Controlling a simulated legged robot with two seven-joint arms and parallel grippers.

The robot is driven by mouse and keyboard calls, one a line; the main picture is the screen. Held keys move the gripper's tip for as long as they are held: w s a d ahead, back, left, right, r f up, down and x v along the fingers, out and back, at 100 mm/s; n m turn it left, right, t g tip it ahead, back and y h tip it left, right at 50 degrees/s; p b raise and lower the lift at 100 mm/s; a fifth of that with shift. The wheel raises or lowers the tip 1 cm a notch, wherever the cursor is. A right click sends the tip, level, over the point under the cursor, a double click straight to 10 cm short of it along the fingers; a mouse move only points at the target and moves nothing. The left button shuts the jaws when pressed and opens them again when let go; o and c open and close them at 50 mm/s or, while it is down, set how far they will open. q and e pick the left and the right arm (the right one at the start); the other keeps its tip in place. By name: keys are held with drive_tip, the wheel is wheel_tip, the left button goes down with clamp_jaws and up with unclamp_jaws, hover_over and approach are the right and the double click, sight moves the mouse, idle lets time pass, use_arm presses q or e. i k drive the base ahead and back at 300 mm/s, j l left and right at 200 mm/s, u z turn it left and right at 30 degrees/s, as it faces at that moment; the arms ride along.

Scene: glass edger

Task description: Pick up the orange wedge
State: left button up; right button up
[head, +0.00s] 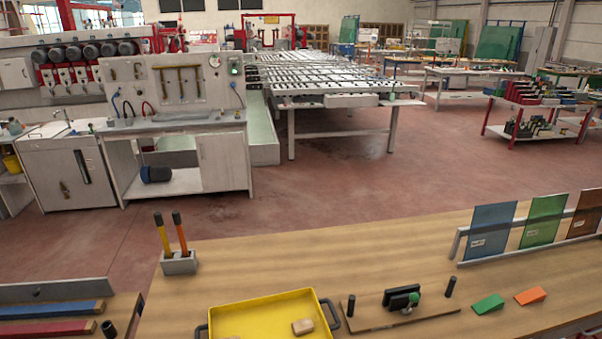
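The orange wedge (531,296) lies on the wooden bench top at the right, thin end to the left. A green wedge (488,303) lies just to its left, with a small gap between them. Neither of my grippers shows in the head view, so nothing is seen touching the orange wedge.
A yellow tray (240,322) with a small tan block (302,326) stands at the front. Right of it is a wooden board (372,318) with dark pegs and a black-and-green tool. Coloured glass panels (491,230) stand in a rack behind the wedges. The bench's middle is bare.

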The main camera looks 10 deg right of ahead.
sight(536, 295)
drive_tip(key=z, duration=1.7)
